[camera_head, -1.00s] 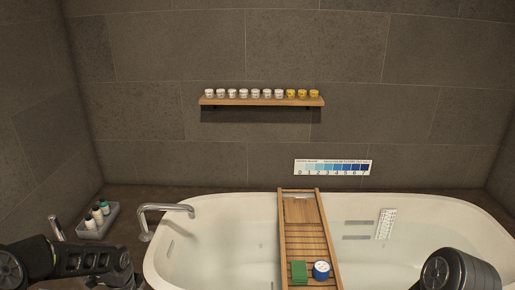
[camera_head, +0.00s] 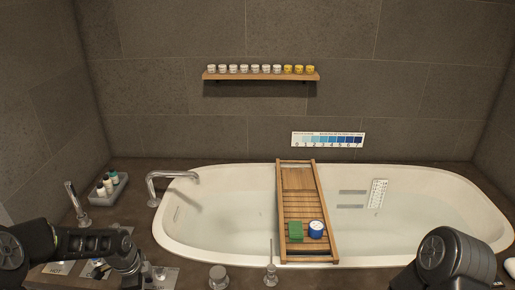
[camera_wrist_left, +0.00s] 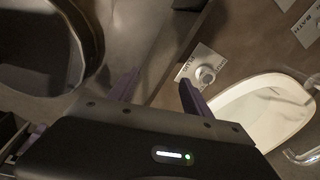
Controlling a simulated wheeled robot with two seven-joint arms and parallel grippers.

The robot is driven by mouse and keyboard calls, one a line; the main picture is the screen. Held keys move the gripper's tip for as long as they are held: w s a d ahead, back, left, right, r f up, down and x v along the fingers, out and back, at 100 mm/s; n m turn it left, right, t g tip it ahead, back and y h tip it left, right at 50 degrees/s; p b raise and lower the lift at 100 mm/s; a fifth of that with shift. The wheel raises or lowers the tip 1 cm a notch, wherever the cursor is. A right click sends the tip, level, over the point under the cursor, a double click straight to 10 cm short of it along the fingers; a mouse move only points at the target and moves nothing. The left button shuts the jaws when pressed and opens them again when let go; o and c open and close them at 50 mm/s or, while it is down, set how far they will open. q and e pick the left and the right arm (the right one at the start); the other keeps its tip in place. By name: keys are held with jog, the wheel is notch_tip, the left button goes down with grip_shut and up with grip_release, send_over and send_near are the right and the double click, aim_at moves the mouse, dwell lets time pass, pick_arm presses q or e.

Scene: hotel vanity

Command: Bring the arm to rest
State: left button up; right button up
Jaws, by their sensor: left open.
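My left arm (camera_head: 85,242) reaches in from the left at the bottom of the head view, over the near counter by the tub. In the left wrist view my left gripper (camera_wrist_left: 158,88) is open, with its two purple fingers apart and nothing between them. Below it are the dark counter edge and a round knob on a labelled plate (camera_wrist_left: 205,72). My right arm (camera_head: 455,260) shows only as a dark rounded link at the lower right. Its gripper is out of view.
A white bathtub (camera_head: 235,225) fills the middle, crossed by a wooden caddy (camera_head: 297,180) with a green block (camera_head: 296,231) and a blue jar (camera_head: 316,229). A tap (camera_head: 172,178) and a bottle tray (camera_head: 108,188) are at left. A shelf (camera_head: 260,76) holds several cups.

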pick_arm(q)
jog(key=s+d+f+n+t+h, duration=0.1)
jog(key=s+d+f+n+h, duration=0.1)
jog(key=d+f+n, duration=0.35)
jog(key=s+d+f+n+t+h, duration=0.1)
jog(key=s+d+f+n, duration=0.15)
jog(key=d+n, duration=0.65)
jog(key=s+d+f+n+g, duration=0.1)
jog(key=s+d+f, duration=0.1)
jog(key=s+d, duration=0.4)
jog(key=s+d+f+n+g, duration=0.1)
jog(key=s+d+f, duration=0.1)
jog(key=s+d, duration=0.5)
jog(key=s, duration=0.5)
jog(key=shift+s+d+f+g+h+p, duration=0.2)
jog(key=shift+s+g+h+p, duration=0.1)
jog(key=shift+g+p, duration=0.1)
